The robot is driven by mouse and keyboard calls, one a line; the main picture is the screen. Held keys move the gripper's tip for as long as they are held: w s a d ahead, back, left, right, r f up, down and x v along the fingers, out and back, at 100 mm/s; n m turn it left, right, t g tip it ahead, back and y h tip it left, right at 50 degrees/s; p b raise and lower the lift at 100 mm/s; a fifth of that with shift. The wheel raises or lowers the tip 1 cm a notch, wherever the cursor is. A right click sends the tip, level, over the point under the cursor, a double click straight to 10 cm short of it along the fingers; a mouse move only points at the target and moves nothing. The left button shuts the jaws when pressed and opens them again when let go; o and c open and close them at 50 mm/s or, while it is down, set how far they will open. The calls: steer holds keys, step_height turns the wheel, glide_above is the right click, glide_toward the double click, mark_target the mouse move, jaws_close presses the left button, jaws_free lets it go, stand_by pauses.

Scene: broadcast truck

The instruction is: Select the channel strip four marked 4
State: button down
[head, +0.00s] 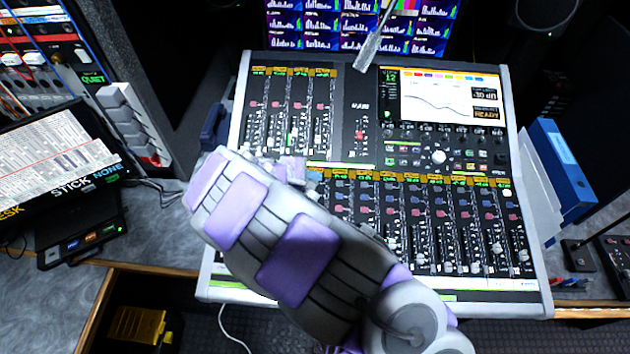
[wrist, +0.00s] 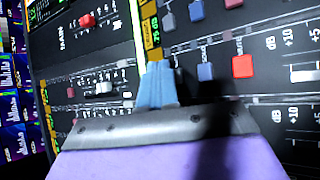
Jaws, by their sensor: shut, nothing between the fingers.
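The mixing console (head: 350,130) fills the middle of the head view, with an upper left bank of channel strips (head: 290,110) and a lower bank (head: 430,225). Numbers on the strips are too small to read, so I cannot tell which is strip four. My arm covers the left part of the lower bank. My gripper (head: 312,178) is shut and empty, over the top left of the lower bank. In the wrist view its blue-grey fingertips (wrist: 157,82) lie by a yellow label band (wrist: 151,30), left of a red button (wrist: 242,66). Contact cannot be told.
A console screen (head: 440,95) is at the upper right of the desk, with monitors (head: 360,25) behind. A blue binder (head: 562,165) stands right of the console. At left are a rack panel (head: 40,60) and a box of cards (head: 50,165).

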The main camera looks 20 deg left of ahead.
steer(key=shift+a, duration=0.2)
steer(key=shift+d+f, duration=0.1)
stand_by(0.5)
steer(key=shift+f, duration=0.3)
steer(key=shift+f, duration=0.4)
stand_by(0.7)
steer(key=shift+r, duration=0.1)
steer(key=shift+r+p, duration=0.6)
steer(key=shift+r, duration=0.15)
steer(key=r+p, duration=0.2)
steer(key=r, duration=0.1)
steer(key=r+p, duration=0.1)
steer(key=r, duration=0.1)
steer(key=shift+s+d+p, duration=0.15)
steer(key=shift+s+p, duration=0.15)
steer(key=shift+s, duration=0.05)
